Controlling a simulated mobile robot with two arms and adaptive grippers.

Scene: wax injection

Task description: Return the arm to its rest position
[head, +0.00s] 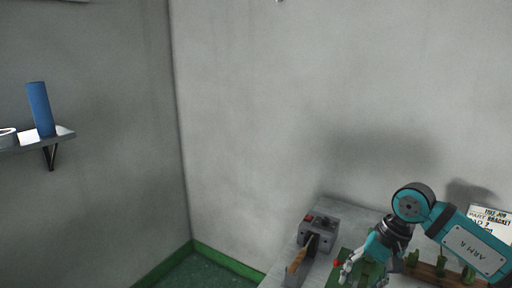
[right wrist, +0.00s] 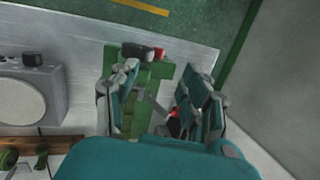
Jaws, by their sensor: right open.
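My right arm comes in from the right in the head view. Its gripper (head: 362,277) points down over the grey worktop (head: 333,207), above a green fixture (head: 333,281). In the right wrist view the gripper's fingers (right wrist: 157,88) are spread apart, with no object clearly held between them. The green fixture (right wrist: 113,62) shows behind and between the fingers, with black and red parts at its far end. Whether the fingers touch it cannot be told. The gripper partly hides the fixture. My left gripper is not in view.
A grey device (head: 318,229) with a wooden handle (head: 297,262) stands left of the gripper. A wooden rack (head: 425,271) with green pieces lies under my forearm. A round pale plate (right wrist: 18,108) sits left in the wrist view. A wall shelf (head: 62,133) carries a blue cylinder (head: 41,109).

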